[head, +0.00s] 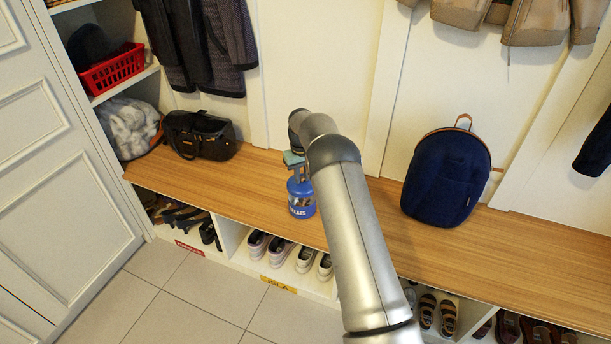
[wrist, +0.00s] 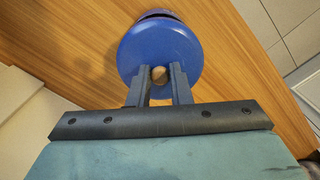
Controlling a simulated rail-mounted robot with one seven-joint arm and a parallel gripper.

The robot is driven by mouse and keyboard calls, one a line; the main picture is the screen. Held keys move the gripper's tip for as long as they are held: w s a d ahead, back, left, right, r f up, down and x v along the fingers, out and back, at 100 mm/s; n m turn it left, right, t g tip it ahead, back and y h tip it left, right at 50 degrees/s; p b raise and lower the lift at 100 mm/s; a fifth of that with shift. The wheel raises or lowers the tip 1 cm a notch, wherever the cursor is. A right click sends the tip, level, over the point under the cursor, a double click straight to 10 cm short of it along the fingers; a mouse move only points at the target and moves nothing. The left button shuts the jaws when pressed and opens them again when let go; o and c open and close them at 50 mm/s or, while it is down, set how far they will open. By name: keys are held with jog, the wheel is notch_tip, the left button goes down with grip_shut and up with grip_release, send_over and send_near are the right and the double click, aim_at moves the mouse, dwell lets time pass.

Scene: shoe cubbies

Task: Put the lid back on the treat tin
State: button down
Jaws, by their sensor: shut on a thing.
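The treat tin (head: 301,207) is blue with white lettering and stands upright on the wooden bench, near its front edge. My gripper (head: 298,178) is directly above it, pointing down. In the wrist view the round blue lid (wrist: 185,48) fills the middle, and my gripper (wrist: 160,77) is shut on its small wooden knob (wrist: 160,74). A darker rim of the tin (wrist: 156,13) shows past the lid's far edge. The lid is at or just above the tin's top; I cannot tell whether it is seated. The tin's mouth is hidden under the lid.
A dark handbag (head: 200,136) sits on the bench (head: 255,180) at left, and a navy backpack (head: 446,178) stands at right. Cubbies with shoes (head: 280,250) run below the bench. Coats hang above. The bench around the tin is clear.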

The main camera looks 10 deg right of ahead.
jog(key=shift+f+b, duration=1.35)
jog(key=shift+f, duration=1.5)
jog(key=shift+f+b, duration=0.15)
jog(key=shift+b, duration=0.2)
jog(key=c, duration=0.8)
grip_release()
jog(key=shift+o, duration=0.2)
jog(key=shift+r+p, duration=1.85)
jog(key=shift+r, duration=1.7)
